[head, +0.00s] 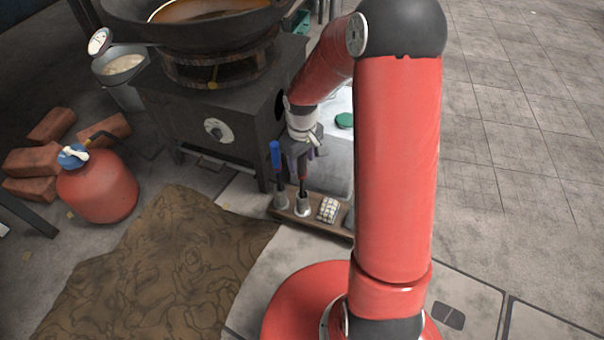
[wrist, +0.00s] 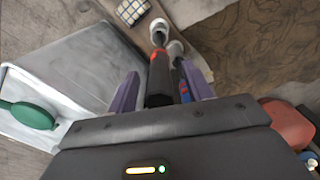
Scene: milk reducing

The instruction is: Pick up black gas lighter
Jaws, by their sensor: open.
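The black gas lighter (head: 303,186), with a red band, stands upright in a small metal cup on a wooden board beside the stove. In the wrist view the black lighter (wrist: 159,82) lies between my gripper's purple fingers. My gripper (wrist: 160,78) is open around its upper part, with a gap visible at the left finger. In the head view my gripper (head: 301,163) is pointed down over the lighter, partly hiding its top. A blue-handled lighter (head: 276,158) stands in the cup to the left; it also shows near the right finger in the wrist view (wrist: 184,88).
A checkered cube (head: 327,210) sits on the wooden board (head: 310,222) to the right of the cups. The stove (head: 215,125) with a large wok (head: 205,30) stands close behind left. A red gas cylinder (head: 98,188) is further left; a patterned mat (head: 165,265) lies in front.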

